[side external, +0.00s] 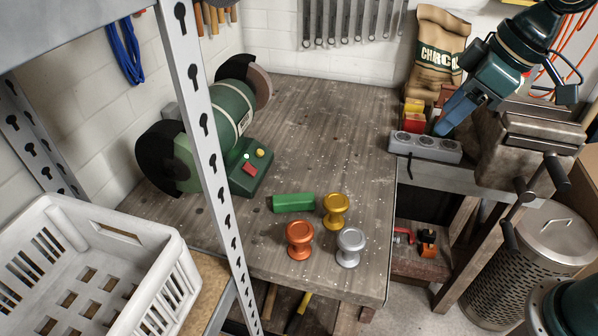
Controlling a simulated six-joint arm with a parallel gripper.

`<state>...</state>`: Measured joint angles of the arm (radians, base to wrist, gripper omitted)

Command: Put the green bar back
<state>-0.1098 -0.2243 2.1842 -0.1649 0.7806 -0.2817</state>
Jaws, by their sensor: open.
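The green bar (293,202) lies flat on the wooden bench top, beside three spool-shaped pieces: gold (336,209), orange (299,240) and silver (350,247). My gripper (443,126) is at the upper right, pointing down and left, with its blue fingers just above or behind a grey block with round sockets (425,147). It is open, with nothing seen between the fingers, and is well away from the green bar. Red and yellow blocks (413,112) stand left of the fingers; whether they touch is unclear.
A bench grinder (232,125) stands at the bench's left. A metal vise (530,140) is at the right below my arm. A charcoal sack (437,45) stands behind. A shelf post (207,140) and white crate (95,265) fill the left foreground. The bench middle is clear.

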